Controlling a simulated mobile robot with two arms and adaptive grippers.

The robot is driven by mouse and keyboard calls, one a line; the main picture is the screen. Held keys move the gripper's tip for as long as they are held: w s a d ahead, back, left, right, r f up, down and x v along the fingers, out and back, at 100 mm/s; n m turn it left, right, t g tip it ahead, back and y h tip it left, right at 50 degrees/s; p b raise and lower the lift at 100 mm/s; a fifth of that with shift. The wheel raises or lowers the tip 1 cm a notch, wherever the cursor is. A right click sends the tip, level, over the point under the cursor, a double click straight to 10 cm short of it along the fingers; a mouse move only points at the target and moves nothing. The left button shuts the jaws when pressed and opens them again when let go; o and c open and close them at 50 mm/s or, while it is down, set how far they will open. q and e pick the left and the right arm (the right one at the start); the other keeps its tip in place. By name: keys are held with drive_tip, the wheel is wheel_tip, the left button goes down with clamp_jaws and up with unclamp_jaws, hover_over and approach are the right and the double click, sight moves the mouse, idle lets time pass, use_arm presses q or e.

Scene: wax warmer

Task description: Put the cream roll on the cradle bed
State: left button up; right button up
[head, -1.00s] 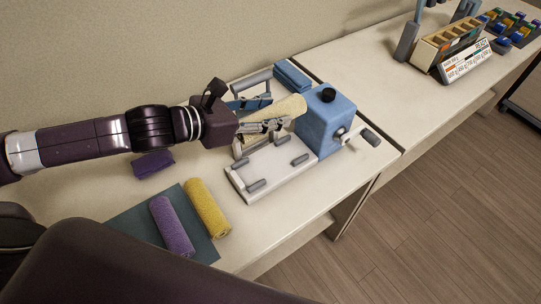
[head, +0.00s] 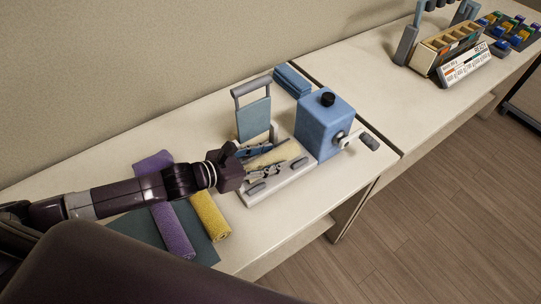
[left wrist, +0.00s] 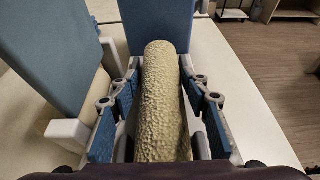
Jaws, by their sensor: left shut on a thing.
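The cream roll (head: 276,153) lies lengthwise over the white cradle bed (head: 262,198), with one end toward the blue crank box (head: 324,122). My left gripper (head: 281,168) is shut on the roll. In the left wrist view the roll (left wrist: 162,100) runs between the two blue finger pads of my left gripper (left wrist: 160,95), its far end close to the blue box (left wrist: 158,22). The roll is at or just above the bed; I cannot tell whether it touches. The fingers hide part of the bed. My right gripper is not in view.
A blue panel on a grey frame (head: 254,118) stands behind the bed. A yellow roll (head: 211,215) and a purple roll (head: 172,230) lie on a dark mat (head: 125,229). A purple cloth-like piece (head: 153,161) lies behind my arm.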

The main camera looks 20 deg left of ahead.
sight(257, 163)
use_arm(q)
drive_tip(key=shift+f, duration=0.2)
drive_tip(key=o, duration=1)
drive_tip(key=shift+o, duration=0.2)
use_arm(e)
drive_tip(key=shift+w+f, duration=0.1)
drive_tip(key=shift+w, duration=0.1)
use_arm(q)
drive_tip(key=shift+r, duration=0.15)
drive_tip(key=b+v, duration=0.1)
drive_tip(key=v, duration=0.5)
drive_tip(key=shift+b, duration=0.3)
drive_tip(key=shift+v, duration=3)
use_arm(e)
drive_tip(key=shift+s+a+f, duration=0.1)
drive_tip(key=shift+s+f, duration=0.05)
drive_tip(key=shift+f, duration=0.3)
